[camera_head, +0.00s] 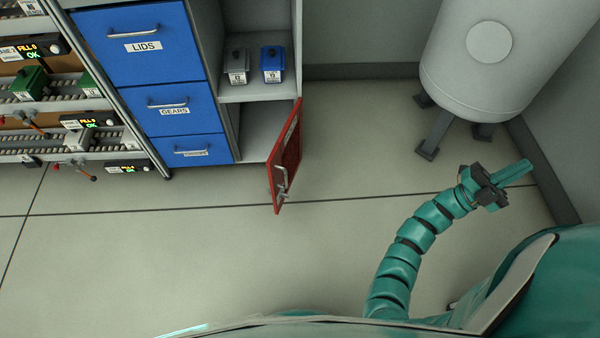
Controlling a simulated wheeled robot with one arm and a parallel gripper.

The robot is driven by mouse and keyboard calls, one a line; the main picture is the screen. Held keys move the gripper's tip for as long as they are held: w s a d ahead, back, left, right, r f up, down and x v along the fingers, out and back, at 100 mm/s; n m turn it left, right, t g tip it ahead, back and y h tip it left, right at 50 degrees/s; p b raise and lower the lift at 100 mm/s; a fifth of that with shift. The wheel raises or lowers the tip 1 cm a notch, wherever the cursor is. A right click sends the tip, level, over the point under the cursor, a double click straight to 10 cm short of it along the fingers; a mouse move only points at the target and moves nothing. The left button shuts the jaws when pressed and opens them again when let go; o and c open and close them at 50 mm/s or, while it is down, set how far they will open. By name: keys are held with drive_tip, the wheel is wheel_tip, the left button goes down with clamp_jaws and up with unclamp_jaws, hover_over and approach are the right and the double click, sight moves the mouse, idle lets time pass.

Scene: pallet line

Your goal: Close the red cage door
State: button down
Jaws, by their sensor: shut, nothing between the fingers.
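The red cage door (291,150) stands open, swung out from the right side of the grey cabinet (259,90). It has a metal handle (281,180) on its face and a latch near its lower end. My gripper (516,172) is at the right, well apart from the door, pointing right and away from it. Its fingers are together with nothing seen between them. The lower inside of the cabinet is partly hidden.
Blue drawers (140,58) stand left of the cabinet. Two small containers, one grey (237,68) and one blue (272,66), sit on its shelf. A white tank (487,75) on legs stands at upper right, near my gripper. The floor between door and arm is clear.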

drive_tip(key=w+d+f+n+t+y+b, duration=0.35)
drive_tip(key=w+d+f+y, duration=0.25)
drive_tip(key=f, duration=0.5)
drive_tip(key=w+d+f+n+t+y+b, duration=0.2)
drive_tip(key=w+d+f+t+y, duration=0.3)
drive_tip(key=f, duration=0.6)
drive_tip(key=w+a+f+n+t+y+b, duration=0.1)
drive_tip(key=w+a+f+n+t+y, duration=0.1)
drive_tip(key=w+a+f+y, duration=0.4)
drive_tip(key=w+a+f+n+t+y+b, duration=0.1)
drive_tip(key=w+f+n+y, duration=0.1)
drive_tip(key=w+f+y, duration=0.4)
drive_tip(key=w+a+n+t+y, duration=0.1)
drive_tip(key=w+a+n+y, duration=0.15)
drive_tip(key=w+a, duration=0.5)
drive_tip(key=n+g+y+b, duration=0.3)
drive_tip(key=n+g+y, duration=0.6)
drive_tip(key=y, duration=1.1)
approach(275, 159)
drive_tip(key=a, duration=0.2)
drive_tip(key=w+a+n+t, duration=0.1)
drive_tip(key=a, duration=0.1)
drive_tip(key=w+a+f+n+t, duration=0.1)
drive_tip(key=a, duration=0.1)
drive_tip(key=shift+a, duration=0.2)
drive_tip(key=shift+a, duration=0.1)
